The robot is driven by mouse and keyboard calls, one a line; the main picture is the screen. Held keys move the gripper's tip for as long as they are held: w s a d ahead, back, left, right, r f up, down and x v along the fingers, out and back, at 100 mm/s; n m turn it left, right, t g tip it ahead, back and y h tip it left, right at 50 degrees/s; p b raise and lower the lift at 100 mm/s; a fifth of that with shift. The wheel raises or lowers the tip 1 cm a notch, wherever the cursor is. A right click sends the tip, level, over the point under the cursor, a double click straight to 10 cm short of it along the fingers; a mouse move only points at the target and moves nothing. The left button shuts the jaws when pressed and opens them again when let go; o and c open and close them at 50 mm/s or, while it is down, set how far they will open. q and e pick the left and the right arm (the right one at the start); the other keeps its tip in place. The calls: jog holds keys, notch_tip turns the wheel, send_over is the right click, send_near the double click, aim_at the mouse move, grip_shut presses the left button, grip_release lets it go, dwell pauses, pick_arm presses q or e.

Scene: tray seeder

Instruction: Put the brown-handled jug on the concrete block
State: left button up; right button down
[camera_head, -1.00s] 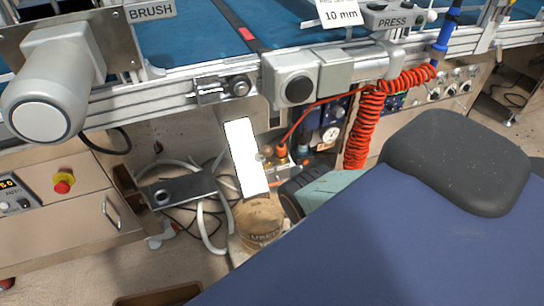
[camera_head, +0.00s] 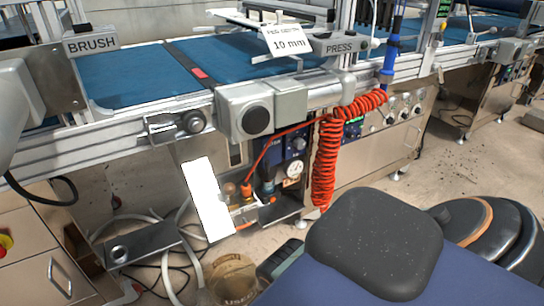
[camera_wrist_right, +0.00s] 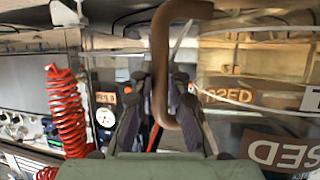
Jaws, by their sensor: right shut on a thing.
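The jug's brown handle (camera_wrist_right: 160,38) stands between the two dark fingers of my right gripper (camera_wrist_right: 166,82), which is shut on it. The jug's body (camera_head: 232,280) shows low in the head view as a rounded, tan, see-through shape. I cannot tell whether its "USED" lettering is on it or behind it. Dark parts of my right gripper (camera_head: 279,259) show just right of it, partly hidden by my body. My left gripper is out of view. I cannot make out the concrete block.
The seeder line with blue belts (camera_head: 125,82) crosses the back. A red coiled hose (camera_head: 325,165) hangs from it. A bright white panel (camera_head: 207,200) stands below. Loose pale hoses and a dark metal plate (camera_head: 143,243) lie left. Open floor (camera_head: 460,175) shows at right.

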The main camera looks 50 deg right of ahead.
jog(key=c, duration=1.3)
grip_release()
jog(key=shift+c, duration=0.2)
jog(key=p+v, duration=0.5)
jog(key=v, duration=0.7)
jog(key=w+a+r+n+g+y, duration=0.2)
jog(key=a+g, duration=0.1)
jog(key=s+a+r+n+g+y, duration=0.1)
jog(key=s+a+r+g, duration=0.3)
jog(key=r, duration=0.5)
jog(key=s+a+r+n+g+y, duration=0.2)
jog(key=s+a+r+g+y, duration=0.1)
jog(key=s+r, duration=0.6)
jog(key=shift+a+r+n+g+y, duration=0.35)
jog(key=shift+a+r+g, duration=0.35)
jog(key=shift+a+g, duration=0.3)
jog(key=shift+s, duration=0.1)
